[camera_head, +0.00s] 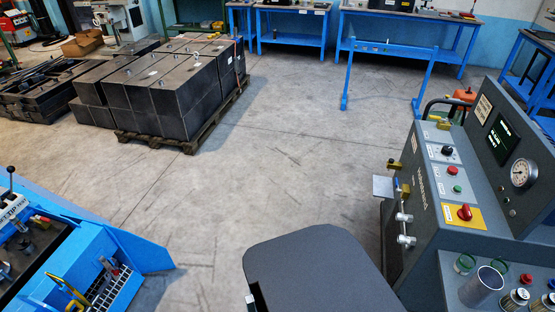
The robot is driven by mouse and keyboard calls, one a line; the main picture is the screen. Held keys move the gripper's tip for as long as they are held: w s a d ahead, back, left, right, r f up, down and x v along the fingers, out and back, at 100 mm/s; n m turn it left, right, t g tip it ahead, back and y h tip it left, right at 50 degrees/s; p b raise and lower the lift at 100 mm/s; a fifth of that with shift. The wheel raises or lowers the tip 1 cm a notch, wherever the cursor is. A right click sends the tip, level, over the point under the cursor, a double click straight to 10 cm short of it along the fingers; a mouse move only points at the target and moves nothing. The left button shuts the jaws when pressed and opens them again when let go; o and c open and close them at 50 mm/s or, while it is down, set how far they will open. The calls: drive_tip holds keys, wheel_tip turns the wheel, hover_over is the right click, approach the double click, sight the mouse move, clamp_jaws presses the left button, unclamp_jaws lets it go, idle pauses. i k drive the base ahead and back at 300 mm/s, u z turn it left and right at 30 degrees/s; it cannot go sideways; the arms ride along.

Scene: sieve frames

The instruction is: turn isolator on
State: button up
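A grey control console (436,200) stands at the right. On its sloped panel, nearest me, a red rotary knob (465,212) sits on a yellow plate (475,222); it looks like the isolator. Its exact handle position is too small to read. Further up the panel are a red button (453,171), a green button (457,189) and a dark selector knob (447,151) on light plates. The console's upright panel carries a dark display (503,138) with green text and a round gauge (521,172). My gripper is not in view.
Brass and metal fittings (404,217) stick out from the console's left side. A glass cylinder (482,286) and small parts stand at its near end. A blue machine (110,265) is at lower left, dark blocks on a pallet (195,143) at upper left. The middle floor (300,170) is clear.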

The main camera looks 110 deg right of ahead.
sight(464, 213)
drive_tip(key=z, duration=2.55)
drive_tip(key=i, duration=0.1)
drive_tip(key=z, duration=3)
